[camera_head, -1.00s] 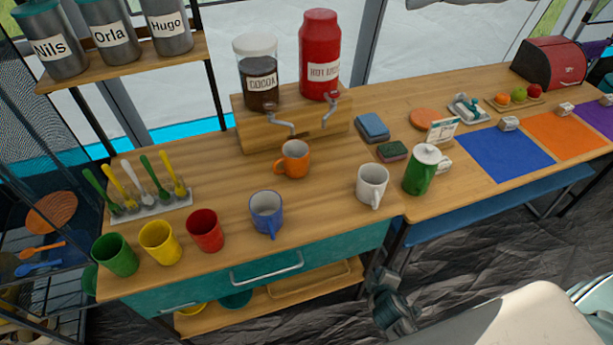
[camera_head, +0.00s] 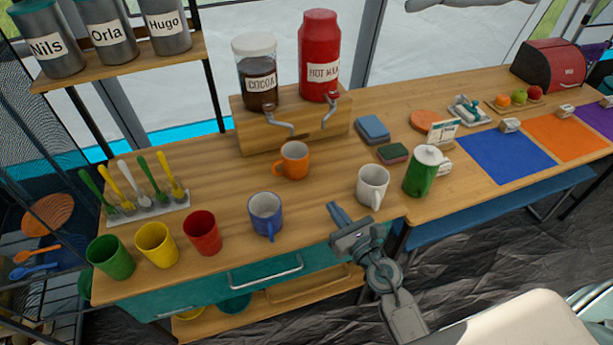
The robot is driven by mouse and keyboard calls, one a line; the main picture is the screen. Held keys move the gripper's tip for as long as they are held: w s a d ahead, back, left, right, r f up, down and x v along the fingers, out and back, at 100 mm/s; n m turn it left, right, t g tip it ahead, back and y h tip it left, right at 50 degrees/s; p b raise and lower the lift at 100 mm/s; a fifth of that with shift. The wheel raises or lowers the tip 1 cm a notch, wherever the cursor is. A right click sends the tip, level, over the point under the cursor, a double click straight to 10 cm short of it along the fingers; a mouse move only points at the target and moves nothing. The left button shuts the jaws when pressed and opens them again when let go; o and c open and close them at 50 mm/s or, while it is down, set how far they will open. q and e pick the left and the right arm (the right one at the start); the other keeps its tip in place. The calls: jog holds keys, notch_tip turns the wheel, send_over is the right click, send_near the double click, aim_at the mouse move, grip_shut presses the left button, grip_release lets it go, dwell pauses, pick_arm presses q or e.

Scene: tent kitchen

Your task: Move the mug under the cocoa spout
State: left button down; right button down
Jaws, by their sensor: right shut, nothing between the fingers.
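The cocoa dispenser (camera_head: 259,85), clear with a white lid and dark contents, stands on a wooden block; its grey spout (camera_head: 279,122) points down at the front. An orange mug (camera_head: 293,160) stands upright on the counter just in front of the block, near and slightly right of the cocoa spout. A blue mug (camera_head: 265,213) and a white mug (camera_head: 372,186) stand nearer the front edge. My right gripper (camera_head: 338,212) is shut and empty at the counter's front edge, between the blue and white mugs and touching neither. My left gripper is not in view.
The red hot milk dispenser (camera_head: 320,60) stands beside the cocoa. Green (camera_head: 112,257), yellow (camera_head: 156,244) and red cups (camera_head: 203,232) line the front left. A green pitcher (camera_head: 422,172) stands right of the white mug. Counter around the orange mug is bare.

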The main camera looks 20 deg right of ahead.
aim_at(300, 168)
jog(key=shift+w+a+f+n, duration=0.2)
jog(key=shift+n, duration=0.1)
jog(key=shift+w+a, duration=0.1)
jog(key=shift+w, duration=0.2)
jog(key=p+x, duration=0.1)
jog(key=x, duration=1.1)
jog(key=shift+f+p, duration=0.1)
jog(key=shift+p, duration=0.25)
jog(key=shift+w+a, duration=0.2)
jog(key=shift+w, duration=0.3)
jog(key=shift+x, duration=0.9)
jog(key=shift+s, duration=0.1)
